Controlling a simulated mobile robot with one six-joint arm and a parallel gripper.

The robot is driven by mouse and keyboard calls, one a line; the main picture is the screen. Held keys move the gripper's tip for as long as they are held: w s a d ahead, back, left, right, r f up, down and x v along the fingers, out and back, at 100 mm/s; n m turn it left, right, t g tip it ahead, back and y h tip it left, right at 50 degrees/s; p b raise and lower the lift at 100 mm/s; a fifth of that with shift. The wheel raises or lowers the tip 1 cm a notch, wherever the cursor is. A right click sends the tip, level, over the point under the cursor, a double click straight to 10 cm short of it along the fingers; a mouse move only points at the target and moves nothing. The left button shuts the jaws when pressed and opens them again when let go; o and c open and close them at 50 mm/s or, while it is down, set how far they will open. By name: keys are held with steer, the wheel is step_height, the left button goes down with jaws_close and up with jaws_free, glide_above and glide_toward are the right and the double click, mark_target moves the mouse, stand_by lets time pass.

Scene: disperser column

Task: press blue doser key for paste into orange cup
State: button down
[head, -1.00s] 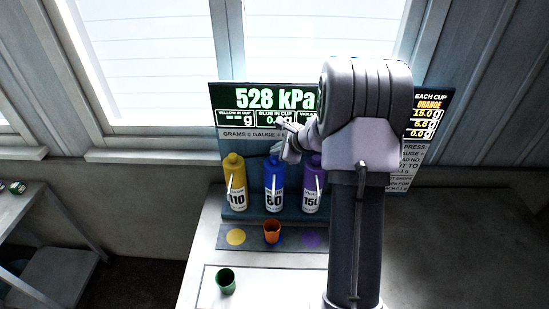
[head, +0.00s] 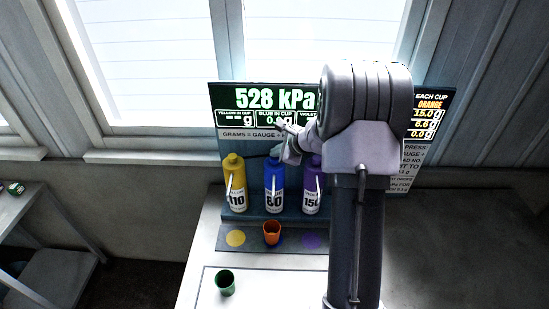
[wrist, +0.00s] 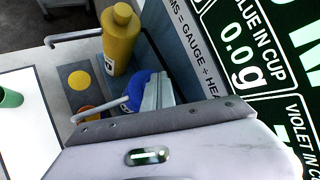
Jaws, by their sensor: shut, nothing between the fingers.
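My gripper (head: 274,152) is shut and empty, just above the blue top. In the wrist view the fingertips (wrist: 158,86) overlap the top; I cannot tell whether they touch it. The display reads 0.0 g for blue in cup.
The yellow doser (head: 234,183) is left of the blue one and the violet doser (head: 312,186) right. A green cup (head: 225,282) stands on the white front area. The display panel (head: 262,98), reading 528 kPa, rises close behind the bottles.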

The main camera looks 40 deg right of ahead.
mark_target(277, 159)
steer(key=shift+f, duration=0.25)
steer(key=shift+r, duration=0.1)
stand_by(0.4)
steer(key=shift+r+p, duration=0.55)
steer(key=shift+r, duration=0.4)
step_height(277, 159, up, 5)
steer(key=p, duration=0.4)
steer(key=shift+r, duration=0.1)
